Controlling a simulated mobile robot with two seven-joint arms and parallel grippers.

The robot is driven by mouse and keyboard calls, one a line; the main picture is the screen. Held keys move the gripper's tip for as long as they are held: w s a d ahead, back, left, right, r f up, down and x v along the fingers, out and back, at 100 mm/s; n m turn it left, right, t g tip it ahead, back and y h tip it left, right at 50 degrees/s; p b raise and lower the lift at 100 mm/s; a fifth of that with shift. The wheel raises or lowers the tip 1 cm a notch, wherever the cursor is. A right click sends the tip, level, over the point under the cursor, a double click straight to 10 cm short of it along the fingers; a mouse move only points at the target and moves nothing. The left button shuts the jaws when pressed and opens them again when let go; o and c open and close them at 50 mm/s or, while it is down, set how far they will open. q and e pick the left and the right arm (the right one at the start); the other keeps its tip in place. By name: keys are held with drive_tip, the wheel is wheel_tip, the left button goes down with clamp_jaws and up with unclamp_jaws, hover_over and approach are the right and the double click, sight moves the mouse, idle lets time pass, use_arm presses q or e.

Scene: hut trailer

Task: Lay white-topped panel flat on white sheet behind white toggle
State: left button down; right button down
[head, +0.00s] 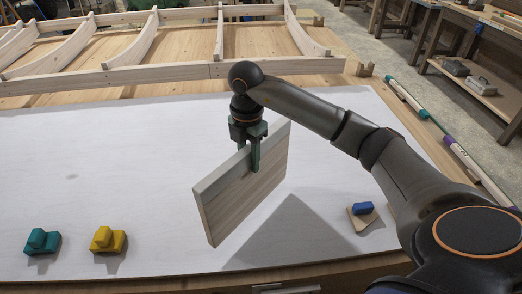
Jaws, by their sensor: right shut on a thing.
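My right gripper (254,158) is shut on the top edge of a wooden panel (245,190). The panel hangs upright and tilted above the white sheet (110,190), with a broad shadow to its lower right. Its face is pale wood grain with a lighter strip along the upper edge; a white top face is not clearly seen. The white sheet lies flat on the table. I cannot make out a white toggle; only small faint marks show on the sheet's left part. My left gripper is not in view.
A teal toggle (41,241) and a yellow toggle (107,239) sit at the front left. A blue block (362,208) on a small wooden piece (360,220) is at the right. A ribbed wooden frame (170,72) lies behind the sheet. The sheet's left middle is largely clear.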

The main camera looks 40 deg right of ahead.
drive_tip(key=shift+w+a+f, duration=0.15)
drive_tip(key=shift+w+f, duration=0.3)
drive_tip(key=shift+w, duration=0.05)
drive_tip(key=shift+w+f, duration=0.1)
drive_tip(key=shift+f, duration=1.5)
drive_tip(key=c, duration=1)
unclamp_jaws()
drive_tip(key=shift+f, duration=0.2)
drive_tip(key=shift+c, duration=0.2)
drive_tip(key=o, duration=0.5)
drive_tip(key=shift+c, duration=0.2)
drive_tip(key=shift+r, duration=0.1)
wheel_tip(320, 180, up, 12)
drive_tip(key=shift+r+p, duration=0.1)
drive_tip(key=shift+p, duration=0.25)
